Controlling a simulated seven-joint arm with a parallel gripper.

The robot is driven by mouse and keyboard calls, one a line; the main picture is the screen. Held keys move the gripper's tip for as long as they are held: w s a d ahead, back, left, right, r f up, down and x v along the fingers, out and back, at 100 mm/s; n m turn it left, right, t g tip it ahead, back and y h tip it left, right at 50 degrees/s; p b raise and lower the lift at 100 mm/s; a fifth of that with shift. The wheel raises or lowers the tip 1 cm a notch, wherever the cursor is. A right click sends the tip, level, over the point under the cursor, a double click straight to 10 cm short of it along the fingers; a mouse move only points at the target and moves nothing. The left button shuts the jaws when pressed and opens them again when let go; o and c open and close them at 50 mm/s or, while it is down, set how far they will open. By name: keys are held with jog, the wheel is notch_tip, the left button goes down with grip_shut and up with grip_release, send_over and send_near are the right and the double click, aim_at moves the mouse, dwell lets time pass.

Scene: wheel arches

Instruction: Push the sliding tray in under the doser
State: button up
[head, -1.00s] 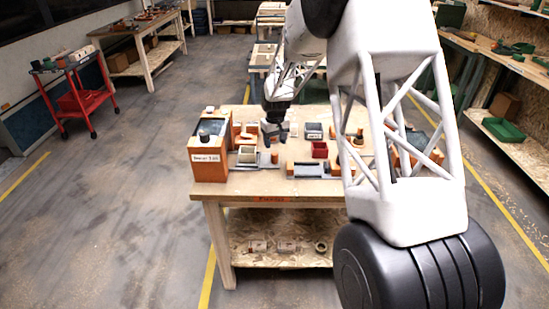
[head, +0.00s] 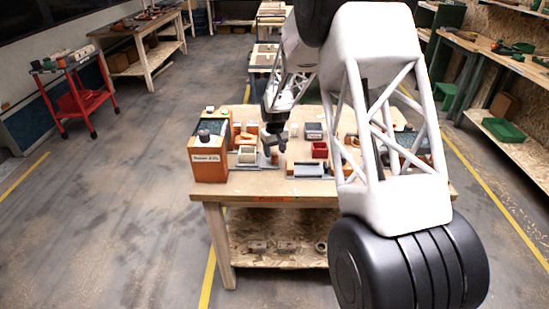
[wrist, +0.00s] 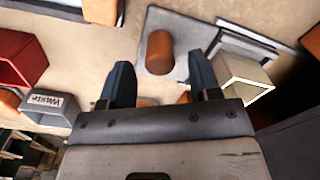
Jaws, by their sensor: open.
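The sliding tray appears to be the grey plate (wrist: 167,22) with an upright orange-brown knob (wrist: 159,52) on it. A cream open cup (wrist: 245,77) stands at its right side in the wrist view and also shows in the head view (head: 247,154). My gripper (head: 275,146) is low over the table, right of the cup. In the wrist view my gripper (wrist: 160,78) is open and empty, the knob lying ahead between its fingers and apart from them. An orange labelled box (head: 208,160), possibly the doser, stands left of the cup.
A red box (head: 319,150) stands to the right, also in the wrist view (wrist: 18,58), near a block labelled "Waste" (wrist: 46,105). A second grey fixture (head: 308,170) lies near the table's front edge. My arm hides the table's right part.

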aim_at(274, 153)
jog(key=shift+f, duration=1.75)
jog(key=shift+c, duration=0.5)
grip_shut()
